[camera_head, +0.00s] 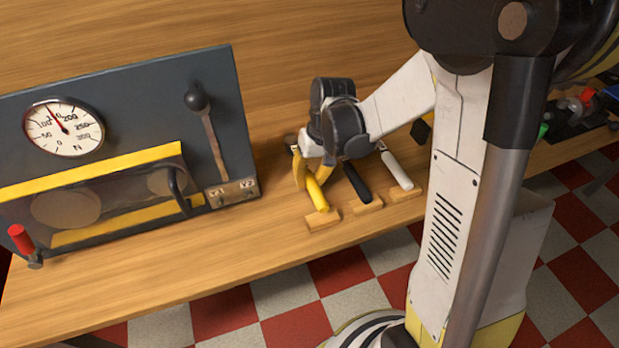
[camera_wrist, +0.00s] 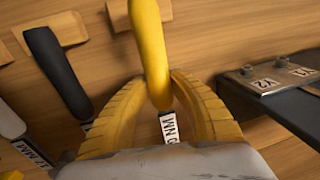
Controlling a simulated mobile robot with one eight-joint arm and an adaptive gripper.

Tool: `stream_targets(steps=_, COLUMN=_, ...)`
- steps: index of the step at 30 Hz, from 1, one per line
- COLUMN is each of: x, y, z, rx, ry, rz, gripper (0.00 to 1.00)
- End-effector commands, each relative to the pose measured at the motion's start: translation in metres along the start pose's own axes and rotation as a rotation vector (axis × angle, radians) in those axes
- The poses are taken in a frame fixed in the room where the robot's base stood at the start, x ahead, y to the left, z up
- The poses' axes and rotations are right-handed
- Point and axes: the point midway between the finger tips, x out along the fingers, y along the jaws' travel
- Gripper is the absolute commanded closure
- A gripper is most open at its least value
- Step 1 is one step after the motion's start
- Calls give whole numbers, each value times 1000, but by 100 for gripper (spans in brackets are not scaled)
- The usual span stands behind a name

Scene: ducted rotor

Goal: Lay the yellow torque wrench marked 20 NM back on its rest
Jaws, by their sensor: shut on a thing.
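The yellow torque wrench (camera_head: 318,196) is between the two yellow fingers of my gripper (camera_head: 307,174). In the wrist view my gripper (camera_wrist: 158,82) is shut on the yellow wrench (camera_wrist: 150,45), and a white label with partly readable lettering ending in NM shows between the fingers. The handle's free end points toward the bench's front edge, at a small wooden rest block (camera_head: 323,219). The block also shows behind the handle in the wrist view (camera_wrist: 121,14). I cannot tell whether handle and block touch. The wrench's head end is mostly hidden by my gripper.
A black-handled wrench (camera_head: 357,182) and a white-handled wrench (camera_head: 397,170) lie to the right, each by its own wooden block. A dark test rig (camera_head: 224,115) with a gauge, lever and yellow bars stands to the left.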

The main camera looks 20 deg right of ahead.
Motion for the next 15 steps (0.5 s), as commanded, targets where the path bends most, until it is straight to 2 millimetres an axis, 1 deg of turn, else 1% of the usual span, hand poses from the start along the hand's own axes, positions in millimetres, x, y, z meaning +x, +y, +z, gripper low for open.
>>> stream_targets(steps=1, x=8, y=1, z=0, rx=0, ry=0, rz=0, gripper=100)
stream_targets(steps=4, x=13, y=2, z=0, rx=0, ry=0, rz=0, gripper=100)
stream_targets(steps=15, x=13, y=2, z=0, rx=0, ry=0, rz=0, gripper=100)
